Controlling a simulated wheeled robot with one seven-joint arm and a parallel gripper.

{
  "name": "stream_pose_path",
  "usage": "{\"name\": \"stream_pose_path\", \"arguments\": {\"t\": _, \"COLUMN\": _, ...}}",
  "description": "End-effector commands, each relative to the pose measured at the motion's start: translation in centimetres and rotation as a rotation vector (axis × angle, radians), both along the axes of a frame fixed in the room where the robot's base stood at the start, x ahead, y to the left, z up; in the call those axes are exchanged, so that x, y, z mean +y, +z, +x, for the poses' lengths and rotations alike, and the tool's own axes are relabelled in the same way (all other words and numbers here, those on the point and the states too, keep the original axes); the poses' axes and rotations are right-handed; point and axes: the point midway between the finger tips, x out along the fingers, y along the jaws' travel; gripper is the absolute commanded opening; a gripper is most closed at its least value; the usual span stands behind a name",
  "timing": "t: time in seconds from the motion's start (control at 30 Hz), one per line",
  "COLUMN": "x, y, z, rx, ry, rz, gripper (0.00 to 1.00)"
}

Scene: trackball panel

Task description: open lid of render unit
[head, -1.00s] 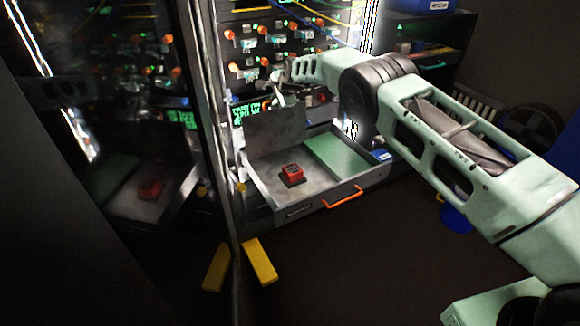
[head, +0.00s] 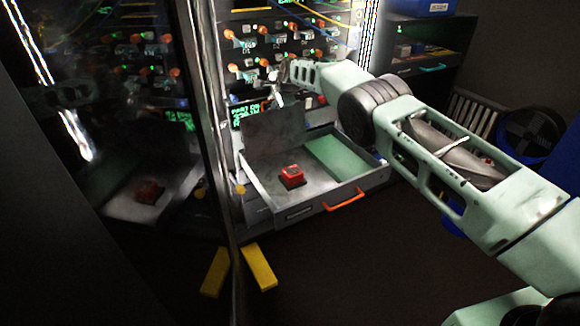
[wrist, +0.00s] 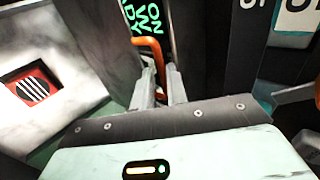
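My gripper (head: 275,98) is at the front of the lit panel, just above a grey upright plate (head: 275,132). In the wrist view its two fingers (wrist: 158,88) are apart, with an orange handle (wrist: 158,48) reaching between or just beyond their tips. I cannot tell whether they touch it. The plate stands at the back of a pulled-out grey drawer unit (head: 298,213). No label for the render unit is readable, so I cannot tell which part is its lid. A green text display (head: 245,112) is beside the gripper, also in the wrist view (wrist: 140,20).
The drawer holds a red button (head: 292,176) and has an orange front handle (head: 343,199). A dark glossy panel (head: 130,190) borders the left. A yellow block (head: 259,267) lies on the floor. Shelves (head: 425,60) and a black fan-like wheel (head: 530,130) are at the right.

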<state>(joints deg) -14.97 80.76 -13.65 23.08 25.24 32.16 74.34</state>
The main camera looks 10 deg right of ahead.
Motion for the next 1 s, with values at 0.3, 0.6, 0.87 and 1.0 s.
{"name": "stream_pose_path", "arguments": {"t": 0.3, "x": -0.3, "y": 2.2, "z": -0.2, "rx": -0.02, "ry": -0.003, "rz": 0.008, "gripper": 0.29}}
{"name": "stream_pose_path", "arguments": {"t": 0.6, "x": -0.5, "y": 2.7, "z": -1.2, "rx": -0.013, "ry": -0.001, "rz": 0.004, "gripper": 0.29}}
{"name": "stream_pose_path", "arguments": {"t": 0.87, "x": -0.8, "y": 3.4, "z": -2.2, "rx": -0.009, "ry": -0.003, "rz": 0.004, "gripper": 0.29}}
{"name": "stream_pose_path", "arguments": {"t": 1.0, "x": -1.0, "y": 3.8, "z": -2.8, "rx": -0.007, "ry": -0.001, "rz": 0.004, "gripper": 0.29}}
